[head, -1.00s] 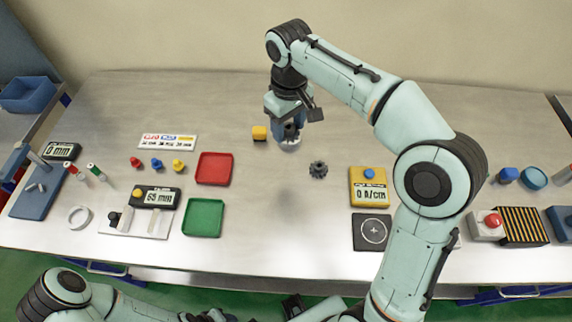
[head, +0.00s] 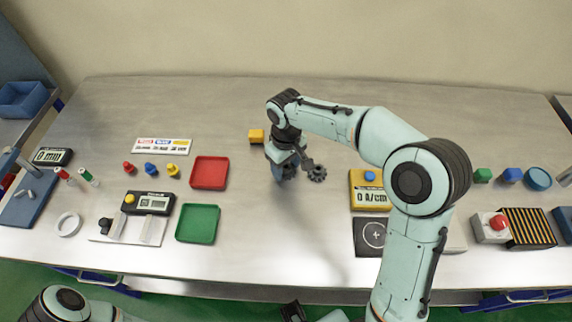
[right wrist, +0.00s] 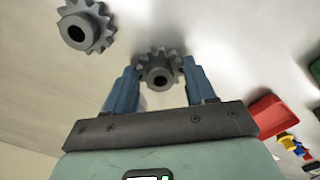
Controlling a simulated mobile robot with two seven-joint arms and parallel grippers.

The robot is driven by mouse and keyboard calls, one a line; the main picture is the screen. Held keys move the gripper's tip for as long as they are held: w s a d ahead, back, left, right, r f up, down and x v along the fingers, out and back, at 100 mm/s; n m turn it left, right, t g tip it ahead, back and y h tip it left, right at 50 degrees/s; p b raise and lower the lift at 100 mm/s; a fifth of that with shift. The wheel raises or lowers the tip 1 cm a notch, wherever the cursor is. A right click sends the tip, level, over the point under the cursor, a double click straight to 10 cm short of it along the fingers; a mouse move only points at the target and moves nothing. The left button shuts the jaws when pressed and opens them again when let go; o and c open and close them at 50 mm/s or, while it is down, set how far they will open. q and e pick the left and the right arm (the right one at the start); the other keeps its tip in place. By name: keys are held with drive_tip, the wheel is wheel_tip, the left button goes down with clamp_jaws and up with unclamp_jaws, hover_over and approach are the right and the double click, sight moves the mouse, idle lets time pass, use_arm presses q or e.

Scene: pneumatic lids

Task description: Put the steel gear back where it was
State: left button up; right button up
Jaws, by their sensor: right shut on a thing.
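My right gripper (head: 284,176) is low over the middle of the table. In the right wrist view its two blue fingers (right wrist: 159,88) are shut on a grey toothed gear (right wrist: 159,70) with a dark centre hole. In the head view the fingers and wrist hide this gear. A second grey gear (head: 317,173) lies on the table just right of the gripper, and it also shows in the right wrist view (right wrist: 74,37), apart from the held one. I cannot tell whether the held gear touches the table.
A yellow block (head: 256,136) stands close behind my gripper. The red tray (head: 209,173) and green tray (head: 197,223) lie to the left, with small coloured pieces beyond. A yellow meter (head: 369,190) and a dark pad (head: 371,237) are to the right. The table front centre is clear.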

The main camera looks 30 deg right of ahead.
sight(286, 166)
drive_tip(key=shift+f, duration=0.15)
drive_tip(key=o, duration=1.3)
use_arm(q)
drive_tip(key=shift+f, duration=0.1)
use_arm(e)
drive_tip(key=shift+o, duration=0.2)
drive_tip(key=shift+r, duration=0.4)
use_arm(q)
drive_tip(key=shift+w+r+p, duration=0.3)
drive_tip(key=shift+r+p, duration=0.2)
drive_tip(key=shift+r, duration=0.15)
drive_tip(key=shift+w+r+p, duration=0.25)
drive_tip(key=shift+r+p, duration=0.25)
drive_tip(key=shift+r, duration=0.1)
use_arm(e)
wheel_tip(286, 166, up, 12)
drive_tip(key=shift+f, duration=0.2)
